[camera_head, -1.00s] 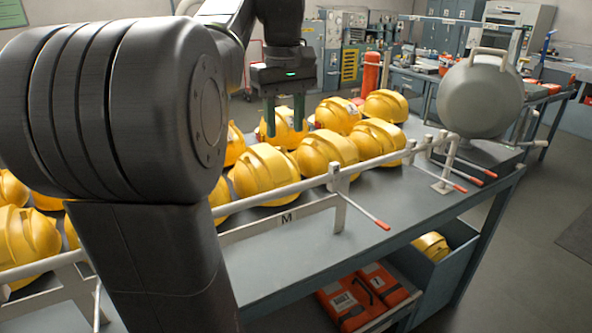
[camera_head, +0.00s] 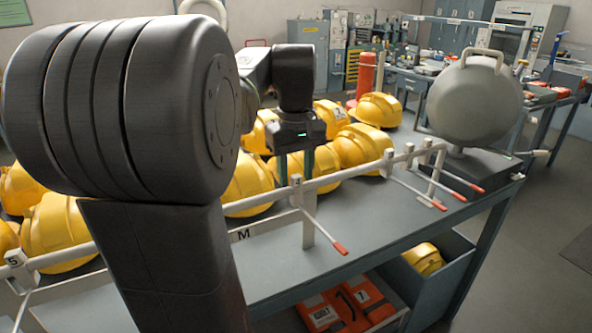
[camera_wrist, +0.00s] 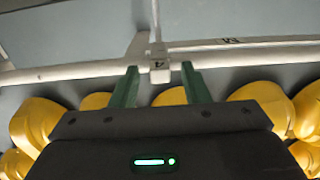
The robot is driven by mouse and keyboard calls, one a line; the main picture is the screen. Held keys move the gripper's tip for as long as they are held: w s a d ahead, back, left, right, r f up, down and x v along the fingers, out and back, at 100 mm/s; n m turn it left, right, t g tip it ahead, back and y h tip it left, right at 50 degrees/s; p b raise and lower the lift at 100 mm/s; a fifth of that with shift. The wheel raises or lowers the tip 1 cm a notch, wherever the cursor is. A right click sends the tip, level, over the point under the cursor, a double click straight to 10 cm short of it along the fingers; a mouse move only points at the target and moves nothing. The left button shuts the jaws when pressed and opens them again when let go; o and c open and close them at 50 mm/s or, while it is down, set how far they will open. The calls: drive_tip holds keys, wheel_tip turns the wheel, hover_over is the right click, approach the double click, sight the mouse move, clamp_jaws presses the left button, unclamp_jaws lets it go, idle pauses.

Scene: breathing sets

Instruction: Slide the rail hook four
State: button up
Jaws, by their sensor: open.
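The rail hook four is a pale slider (camera_head: 296,181) on the white rail (camera_head: 347,169), with a rod ending in a red tip (camera_head: 340,248). In the wrist view its block (camera_wrist: 160,64) shows an upside-down 4. My gripper (camera_head: 295,178) is open and points down at the rail just behind the slider. In the wrist view the green fingers of my gripper (camera_wrist: 160,66) appear one on each side of the block, with gaps and nothing held. Whether the fingertips reach the rail's height is unclear.
Yellow helmets (camera_head: 360,146) stand behind the rail, close to my gripper. Other hooks (camera_head: 409,150) with red tips sit to the right, and a hook marked 5 (camera_head: 15,258) is at far left.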

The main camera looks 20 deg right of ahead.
clamp_jaws()
drive_tip(key=a, duration=0.4)
drive_tip(key=a+p, duration=0.1)
drive_tip(key=a, duration=0.3)
drive_tip(key=s+a, duration=0.1)
drive_tip(key=a, duration=0.3)
drive_tip(key=shift+a, duration=0.1)
unclamp_jaws()
wheel_tip(320, 180, up, 14)
drive_tip(key=shift+p, duration=0.4)
drive_tip(key=shift+f, duration=0.2)
